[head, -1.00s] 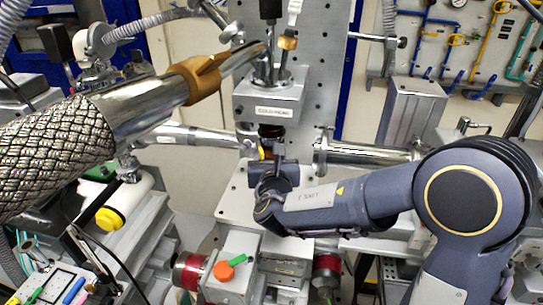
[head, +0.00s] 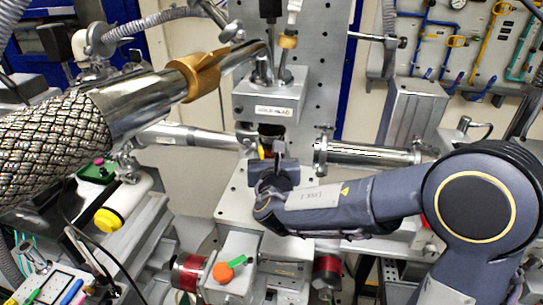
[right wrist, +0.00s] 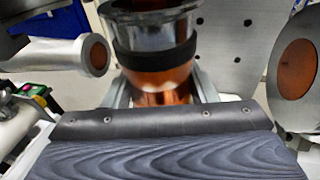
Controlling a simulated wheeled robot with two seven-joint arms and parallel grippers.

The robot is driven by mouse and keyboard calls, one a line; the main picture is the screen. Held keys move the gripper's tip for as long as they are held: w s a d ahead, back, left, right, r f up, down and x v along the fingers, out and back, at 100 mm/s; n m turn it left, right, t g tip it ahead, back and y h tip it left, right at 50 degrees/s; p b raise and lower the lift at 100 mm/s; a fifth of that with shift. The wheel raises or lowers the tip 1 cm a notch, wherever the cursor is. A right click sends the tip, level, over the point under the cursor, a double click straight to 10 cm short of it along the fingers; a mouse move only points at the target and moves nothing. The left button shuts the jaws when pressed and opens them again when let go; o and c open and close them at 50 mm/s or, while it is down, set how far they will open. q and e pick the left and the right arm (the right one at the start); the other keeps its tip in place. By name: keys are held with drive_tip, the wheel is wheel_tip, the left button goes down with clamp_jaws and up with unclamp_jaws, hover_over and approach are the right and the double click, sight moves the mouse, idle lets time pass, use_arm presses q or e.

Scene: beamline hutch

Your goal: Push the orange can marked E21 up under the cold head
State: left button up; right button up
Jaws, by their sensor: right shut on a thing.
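The cold head (head: 270,100) is a grey block with a label, on the upright perforated plate. Right below it a copper-orange can is mostly hidden in the head view. In the right wrist view the can (right wrist: 163,82) stands upright, with a dark band around it and a silvery round part directly above. No E21 mark is readable. My right gripper (head: 279,150) is under the cold head; in the wrist view, grey fingers flank the can, shut on it. I cannot tell whether a gap is left at the can's top. My left gripper is out of view.
Horizontal metal tubes flank the spot at left (head: 190,136) and right (head: 365,154). A thick braided hose (head: 50,135) fills the upper left. A grey stage with an orange knob (head: 223,272) stands below. Room around the hand is tight.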

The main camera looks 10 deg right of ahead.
drive_tip(key=shift+r+p, duration=0.4)
drive_tip(key=shift+r, duration=0.2)
idle(0.7)
drive_tip(key=o, duration=0.5)
drive_tip(key=shift+o, duration=0.9)
drive_tip(key=o, duration=0.5)
drive_tip(key=shift+o, duration=0.2)
